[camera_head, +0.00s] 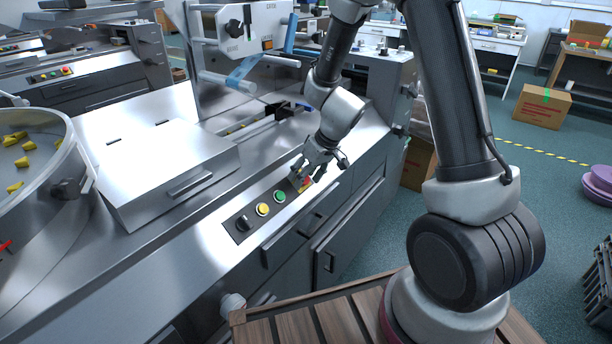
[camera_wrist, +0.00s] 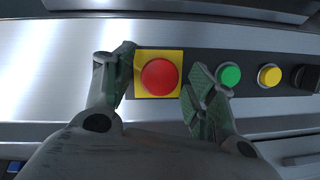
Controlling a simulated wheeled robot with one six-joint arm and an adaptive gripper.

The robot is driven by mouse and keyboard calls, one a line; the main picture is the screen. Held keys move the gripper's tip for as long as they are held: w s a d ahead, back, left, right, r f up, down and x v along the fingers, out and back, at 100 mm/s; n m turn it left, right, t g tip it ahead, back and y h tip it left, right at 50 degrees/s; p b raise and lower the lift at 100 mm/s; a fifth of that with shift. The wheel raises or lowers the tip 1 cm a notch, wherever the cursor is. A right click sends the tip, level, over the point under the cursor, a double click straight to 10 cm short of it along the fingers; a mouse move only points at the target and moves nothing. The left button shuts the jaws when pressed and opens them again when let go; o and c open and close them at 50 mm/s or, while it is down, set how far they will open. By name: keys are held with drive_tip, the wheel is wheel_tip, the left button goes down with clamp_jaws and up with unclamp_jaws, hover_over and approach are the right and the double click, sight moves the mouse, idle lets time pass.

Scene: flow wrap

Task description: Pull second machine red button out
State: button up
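A red button (camera_wrist: 159,76) on a yellow square plate (camera_wrist: 142,90) sits at the end of a dark control panel in the wrist view. In the head view the red button (camera_head: 307,181) is mostly covered by my gripper (camera_head: 316,172). My gripper (camera_wrist: 158,88) is open in the wrist view, one finger on each side of the button. The fingers look apart from the button's rim; I cannot tell whether either one touches the plate. The button's height above the plate cannot be read from this angle.
On the same panel are a green button (camera_head: 280,197), a yellow button (camera_head: 262,209) and a black knob (camera_head: 243,223). The green button (camera_wrist: 229,74) is close beside my right-hand finger. A metal cover (camera_head: 165,170) and a round bowl (camera_head: 68,175) lie left.

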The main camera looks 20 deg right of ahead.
clamp_jaws()
drive_tip(key=shift+s+d+r, duration=0.25)
drive_tip(key=shift+s+r, duration=0.1)
drive_tip(key=shift+r, duration=0.1)
drive_tip(key=shift+o, duration=1)
unclamp_jaws()
drive_tip(key=v, duration=1.2)
drive_tip(key=shift+w, duration=0.1)
